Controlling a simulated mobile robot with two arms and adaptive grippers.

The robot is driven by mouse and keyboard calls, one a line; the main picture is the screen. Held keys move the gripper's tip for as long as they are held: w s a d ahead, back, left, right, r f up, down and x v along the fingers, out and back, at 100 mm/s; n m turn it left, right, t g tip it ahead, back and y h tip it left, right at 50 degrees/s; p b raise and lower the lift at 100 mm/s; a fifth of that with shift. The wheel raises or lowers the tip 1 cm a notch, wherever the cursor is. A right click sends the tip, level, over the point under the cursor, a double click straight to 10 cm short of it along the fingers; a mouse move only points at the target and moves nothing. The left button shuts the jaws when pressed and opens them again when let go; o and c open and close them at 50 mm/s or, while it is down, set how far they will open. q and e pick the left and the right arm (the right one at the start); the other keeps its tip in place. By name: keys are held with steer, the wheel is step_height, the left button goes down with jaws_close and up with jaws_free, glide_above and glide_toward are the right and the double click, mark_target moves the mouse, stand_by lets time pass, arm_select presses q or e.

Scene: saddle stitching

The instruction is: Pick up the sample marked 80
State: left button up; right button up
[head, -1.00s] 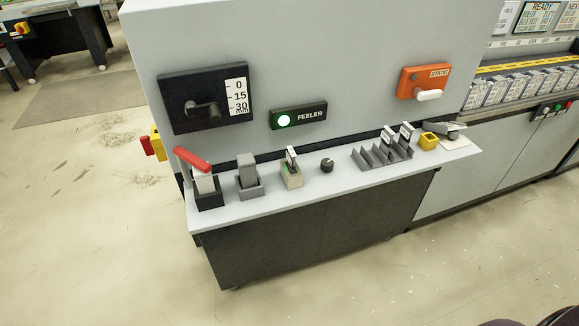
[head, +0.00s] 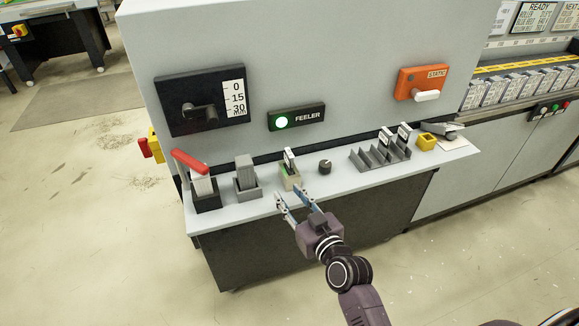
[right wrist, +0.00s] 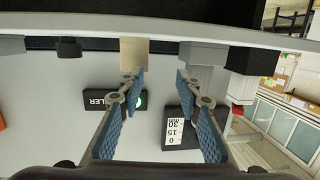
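One white, dark-marked sample (head: 289,157) stands upright in a small cream holder (head: 290,181) on the shelf. Two similar samples, a left one (head: 386,136) and a right one (head: 404,131), stand in the slotted grey rack (head: 364,160). Their markings are too small to read, so I cannot tell which is 80. My right gripper (head: 290,194) is open and empty, just in front of the cream holder at the shelf's front edge. In the right wrist view its fingers (right wrist: 160,88) are spread, with the cream holder (right wrist: 134,54) beyond them. My left gripper is not in view.
Left of the cream holder stand a grey block in a holder (head: 246,178) and a red-handled item (head: 190,162). A dark knob (head: 325,166) stands between holder and rack. A yellow box (head: 426,141) is right of the rack. The machine panel rises behind the shelf (head: 225,216).

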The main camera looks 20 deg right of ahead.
mark_target(293, 166)
steer(key=w+d+r+t+h, duration=0.1)
steer(key=w+d+r+m+h, duration=0.1)
steer(key=w, duration=0.1)
steer(key=shift+d+r+m+t, duration=0.3)
steer(key=shift+d+r+t, duration=0.05)
steer(key=shift+d+t, duration=0.05)
steer(key=shift+w+r, duration=0.1)
steer(key=shift+w, duration=0.15)
steer(key=w, duration=0.2)
steer(key=w+p, duration=0.1)
steer(key=w, duration=0.2)
steer(key=shift+w+d+r+p, duration=0.15)
steer(key=shift+w+r+p, duration=0.05)
steer(key=shift+w+p, duration=0.15)
steer(key=shift+w+f, duration=0.1)
steer(key=shift+w, duration=0.55)
steer(key=shift+c, duration=0.3)
jaws_close()
